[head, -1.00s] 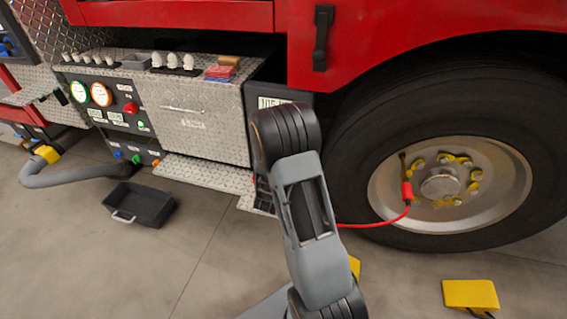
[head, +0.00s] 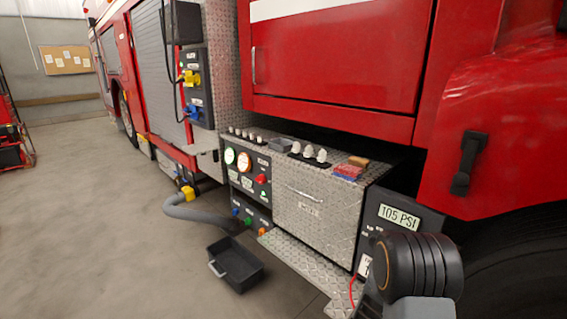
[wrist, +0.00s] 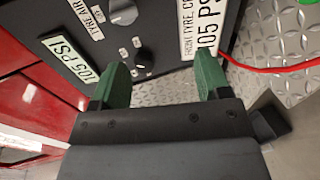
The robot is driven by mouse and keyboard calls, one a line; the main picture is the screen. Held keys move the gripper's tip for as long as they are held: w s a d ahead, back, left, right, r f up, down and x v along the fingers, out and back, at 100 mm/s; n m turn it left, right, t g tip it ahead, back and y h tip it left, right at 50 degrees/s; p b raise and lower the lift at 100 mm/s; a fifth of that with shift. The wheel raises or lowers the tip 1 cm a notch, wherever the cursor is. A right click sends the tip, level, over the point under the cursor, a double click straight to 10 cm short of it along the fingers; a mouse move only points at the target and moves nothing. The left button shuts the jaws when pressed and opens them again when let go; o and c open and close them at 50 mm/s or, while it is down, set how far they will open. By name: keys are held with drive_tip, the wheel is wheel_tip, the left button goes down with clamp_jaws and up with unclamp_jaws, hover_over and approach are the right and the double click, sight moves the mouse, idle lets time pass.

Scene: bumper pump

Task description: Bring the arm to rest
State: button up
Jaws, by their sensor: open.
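My gripper (wrist: 158,90) shows in the wrist view with its two green fingers spread apart and nothing between them. It is in front of a black tyre air panel (wrist: 175,30) with a knob (wrist: 145,60) and a 105 PSI label (wrist: 68,60). I cannot tell whether the fingers touch anything. In the head view my arm's dark joint stands at the lower right, beside the 105 PSI panel (head: 402,216); my gripper is out of sight there.
A red fire truck (head: 335,60) fills the right. A diamond-plate bumper box (head: 310,205) carries gauges and switches. A grey hose (head: 205,214) and a black tray (head: 240,268) are on the floor. The floor (head: 90,220) at the left is clear.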

drive_tip(key=s+a+f+m+g+y+p, duration=0.25)
drive_tip(key=a+f+m+y, duration=0.2)
drive_tip(key=a+y, duration=0.25)
drive_tip(key=s+a+r+m+g+y+p, duration=0.3)
drive_tip(key=a+r, duration=0.2)
drive_tip(key=r, duration=0.2)
drive_tip(key=s+a+r+p, duration=0.1)
drive_tip(key=s+r+p, duration=0.3)
drive_tip(key=r, duration=0.7)
drive_tip(key=s+a+r+g+p, duration=0.1)
drive_tip(key=s+r+p, duration=0.3)
drive_tip(key=r, duration=0.7)
drive_tip(key=s+a+r+m+p, duration=0.1)
drive_tip(key=s+a+r+p, duration=0.2)
drive_tip(key=r, duration=0.8)
drive_tip(key=s+p, duration=0.2)
drive_tip(key=p, duration=0.2)
drive_tip(key=shift+a+g+y, duration=0.25)
drive_tip(key=shift+g+y, duration=0.1)
drive_tip(key=shift+y, duration=0.05)
drive_tip(key=shift+c, duration=0.4)
